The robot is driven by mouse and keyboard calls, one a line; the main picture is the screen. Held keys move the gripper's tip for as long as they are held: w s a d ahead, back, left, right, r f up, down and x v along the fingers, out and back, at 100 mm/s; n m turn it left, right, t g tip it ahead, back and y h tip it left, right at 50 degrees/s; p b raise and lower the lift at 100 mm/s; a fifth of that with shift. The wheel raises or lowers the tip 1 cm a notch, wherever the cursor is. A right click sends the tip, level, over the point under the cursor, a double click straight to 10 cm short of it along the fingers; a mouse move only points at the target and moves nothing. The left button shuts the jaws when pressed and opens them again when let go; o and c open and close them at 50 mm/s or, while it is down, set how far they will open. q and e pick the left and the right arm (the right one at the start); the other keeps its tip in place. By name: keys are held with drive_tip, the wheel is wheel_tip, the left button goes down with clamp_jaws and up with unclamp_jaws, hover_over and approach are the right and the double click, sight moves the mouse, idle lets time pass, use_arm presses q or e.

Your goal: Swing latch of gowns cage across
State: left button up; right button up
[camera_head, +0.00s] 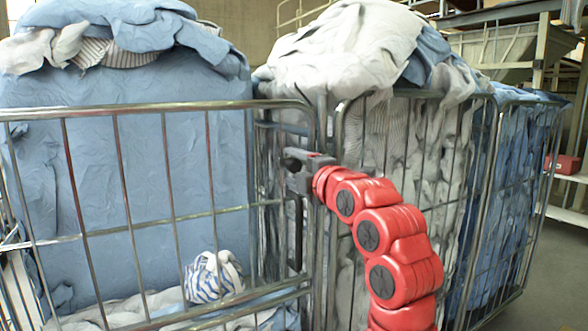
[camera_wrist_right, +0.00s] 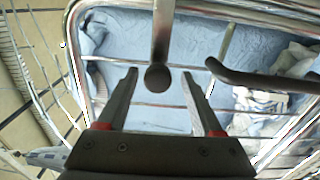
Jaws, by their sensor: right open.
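A wire roll cage (camera_head: 210,106) filled with blue cloth stands at the left; I cannot tell whether it is the gowns cage. My right gripper (camera_head: 292,160) is at its right front post, near the top corner. In the wrist view the gripper (camera_wrist_right: 160,80) is open, its two dark fingers on either side of a round-ended dark knob on a metal bar. I cannot tell if they touch it. A dark curved bar (camera_wrist_right: 262,79), possibly the latch, lies right of the fingers. A dark upright bar (camera_head: 297,235) hangs below the gripper in the head view.
A second cage (camera_head: 338,130) with pale cloth stands close on the right, and a third cage (camera_head: 541,100) with blue cloth beyond it. A striped cloth bundle (camera_head: 213,277) lies low in the left cage. Bare floor shows at the far right.

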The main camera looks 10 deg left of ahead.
drive_tip(key=shift+s, duration=0.1)
drive_tip(key=v, duration=1.7)
drive_tip(key=shift+d, duration=0.1)
